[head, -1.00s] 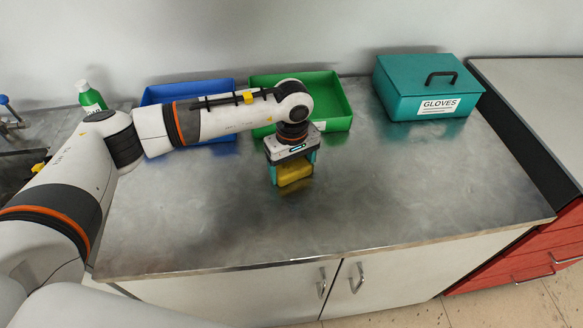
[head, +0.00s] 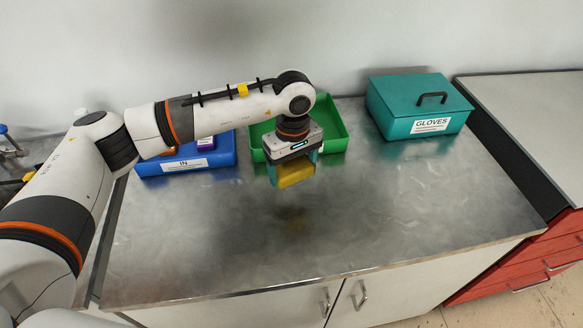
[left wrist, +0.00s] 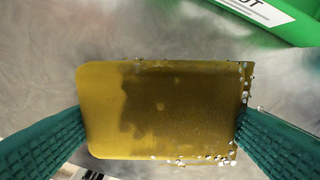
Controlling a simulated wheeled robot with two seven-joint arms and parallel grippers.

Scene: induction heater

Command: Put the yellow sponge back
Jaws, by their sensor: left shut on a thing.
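The yellow sponge (head: 294,171) hangs from my left gripper (head: 292,168) above the steel counter, in front of the green tray (head: 338,142). In the left wrist view the sponge (left wrist: 160,108) is a rounded yellow block with a dark patch and small pale bubbles along its right and lower edges. The teal fingers of my left gripper (left wrist: 160,130) are shut on its two sides. The green tray's labelled edge (left wrist: 265,10) shows at the top right of that view. My right gripper is not in view.
A blue tray (head: 225,158) labelled IN, holding something purple, stands left of the green tray. A teal GLOVES box (head: 400,122) stands at the back right. The front of the steel counter (head: 400,210) is clear.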

